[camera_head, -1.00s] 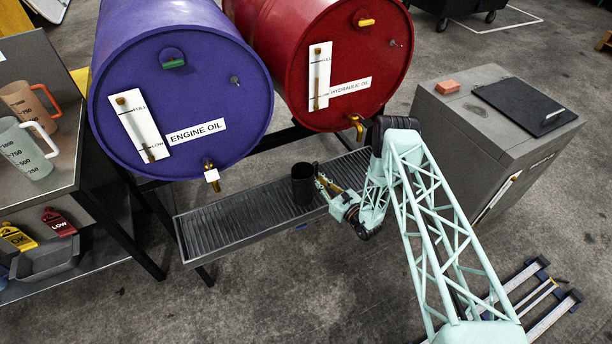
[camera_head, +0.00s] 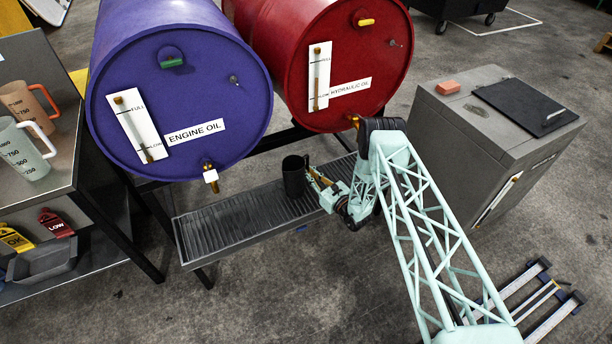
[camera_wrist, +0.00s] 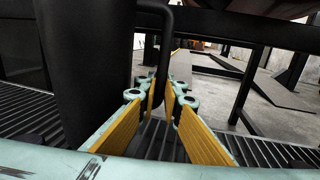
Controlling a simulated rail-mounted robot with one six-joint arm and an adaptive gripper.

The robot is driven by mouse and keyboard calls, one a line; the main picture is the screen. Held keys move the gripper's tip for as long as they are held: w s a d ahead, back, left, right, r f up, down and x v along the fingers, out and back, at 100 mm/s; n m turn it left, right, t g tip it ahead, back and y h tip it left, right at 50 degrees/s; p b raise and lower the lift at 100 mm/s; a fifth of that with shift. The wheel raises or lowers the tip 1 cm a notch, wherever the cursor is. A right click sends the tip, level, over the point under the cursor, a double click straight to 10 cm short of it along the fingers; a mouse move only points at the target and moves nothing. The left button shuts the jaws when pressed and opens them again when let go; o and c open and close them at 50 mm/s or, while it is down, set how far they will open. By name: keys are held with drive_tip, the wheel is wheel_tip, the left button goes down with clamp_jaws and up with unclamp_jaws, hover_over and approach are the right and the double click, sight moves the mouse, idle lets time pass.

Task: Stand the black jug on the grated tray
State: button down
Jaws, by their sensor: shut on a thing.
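The black jug (camera_head: 293,177) is upright at the grated tray (camera_head: 232,217), near the middle of its length. I cannot tell whether its base touches the grating. My gripper (camera_head: 314,180) is on the jug's right side. In the wrist view the jug (camera_wrist: 88,70) fills the left, and its handle (camera_wrist: 166,50) runs down between the yellow-padded fingers of my gripper (camera_wrist: 162,100), which are shut on it. The grating (camera_wrist: 160,140) shows below the fingers. The jug's base is hidden in the wrist view.
A purple engine oil drum (camera_head: 180,95) and a red hydraulic oil drum (camera_head: 325,70) lie above the tray, their taps (camera_head: 210,174) overhanging it. A grey cabinet (camera_head: 480,150) stands right. A shelf (camera_head: 40,190) with measuring jugs (camera_head: 25,148) stands left.

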drive_tip(key=shift+w+a+f+b, duration=0.2)
drive_tip(key=shift+f+b, duration=0.1)
drive_tip(key=shift+f, duration=0.6)
drive_tip(key=shift+w+a+f+b, duration=0.15)
drive_tip(key=shift+f+b, duration=0.15)
drive_tip(key=shift+f, duration=0.55)
drive_tip(key=shift+f, duration=0.15)
drive_tip(key=c, duration=2.8)
unclamp_jaws()
drive_tip(key=p+v, duration=0.2)
drive_tip(key=v, duration=1)
